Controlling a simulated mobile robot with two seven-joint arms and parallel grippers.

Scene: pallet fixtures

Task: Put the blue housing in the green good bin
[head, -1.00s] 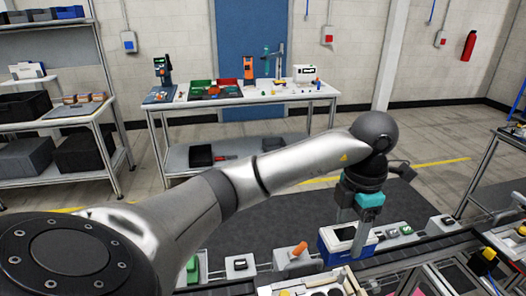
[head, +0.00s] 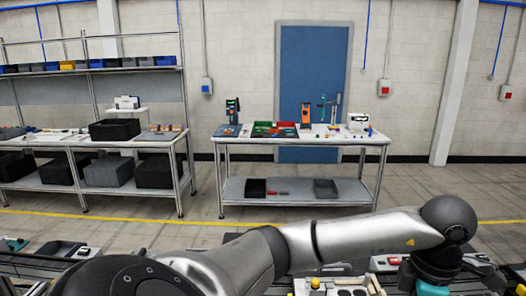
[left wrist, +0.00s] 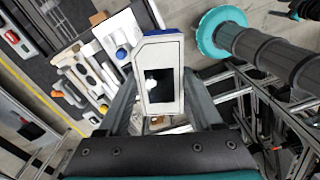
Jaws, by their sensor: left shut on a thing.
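The blue housing (left wrist: 161,52) is a box with a white face, blue edges and a dark window. In the left wrist view it sits between the two fingers of my left gripper (left wrist: 162,95), which is shut on it. The green bin (head: 263,129) is a shallow tray on the workbench across the room, well away from my gripper. My right gripper is not in view.
A red tray (head: 285,130) sits right beside the green bin. The workbench (head: 300,141) also carries tools and a white device. Shelving (head: 185,150) stands to its left. Open floor lies before the bench. A line with several parts runs along the bottom.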

